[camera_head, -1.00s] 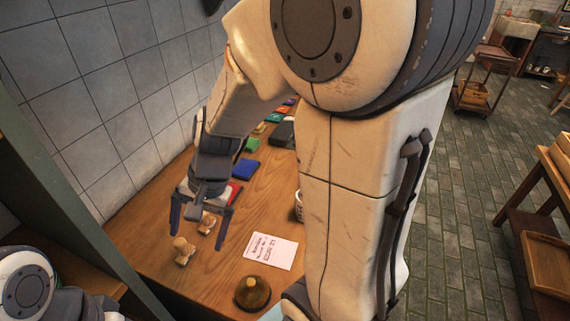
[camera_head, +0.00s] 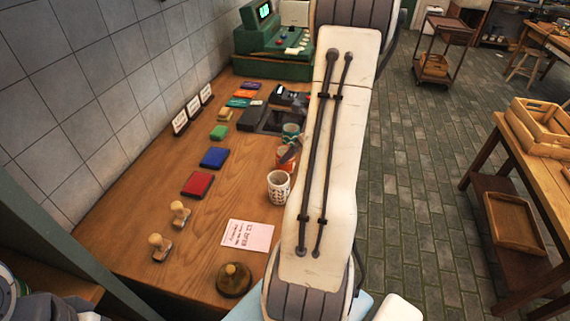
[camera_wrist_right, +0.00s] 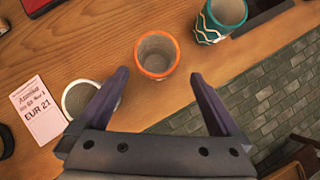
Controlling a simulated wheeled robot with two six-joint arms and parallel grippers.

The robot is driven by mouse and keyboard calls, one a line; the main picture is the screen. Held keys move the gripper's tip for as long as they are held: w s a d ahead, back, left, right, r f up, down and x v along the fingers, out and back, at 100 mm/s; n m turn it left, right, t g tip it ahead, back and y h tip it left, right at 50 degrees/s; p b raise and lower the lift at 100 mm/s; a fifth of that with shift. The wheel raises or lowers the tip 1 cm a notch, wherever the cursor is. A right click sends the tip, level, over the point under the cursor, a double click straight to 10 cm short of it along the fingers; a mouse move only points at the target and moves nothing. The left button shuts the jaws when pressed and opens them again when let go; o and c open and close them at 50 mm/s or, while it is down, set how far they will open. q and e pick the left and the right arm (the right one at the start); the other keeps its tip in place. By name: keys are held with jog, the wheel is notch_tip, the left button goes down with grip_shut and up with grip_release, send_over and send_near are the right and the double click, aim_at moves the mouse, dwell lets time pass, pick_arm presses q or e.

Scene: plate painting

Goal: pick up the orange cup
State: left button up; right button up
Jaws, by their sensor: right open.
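The orange cup (camera_wrist_right: 157,55) stands upright in the right wrist view, just ahead of my right gripper and between the lines of its fingers. In the head view the orange cup (camera_head: 287,163) is partly hidden by a dark part of my right gripper and by my right arm. My right gripper (camera_wrist_right: 158,80) is open and empty, its fingertips a little short of the cup. My left gripper is out of view; only part of the left arm shows at the lower left corner of the head view.
A white patterned cup (camera_head: 278,187) and a teal cup (camera_head: 291,133) stand close on either side. A price note (camera_head: 247,235), wooden stamps (camera_head: 179,214), a red pad (camera_head: 197,184) and a blue pad (camera_head: 214,157) lie on the wooden counter (camera_head: 130,205).

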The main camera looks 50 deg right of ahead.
jog(key=x, duration=0.7)
jog(key=shift+w+a+r+b, duration=0.15)
jog(key=shift+w+a+b, duration=0.05)
jog(key=shift+a+b, duration=0.15)
jog(key=shift+r, duration=0.1)
jog(key=c, duration=1.5)
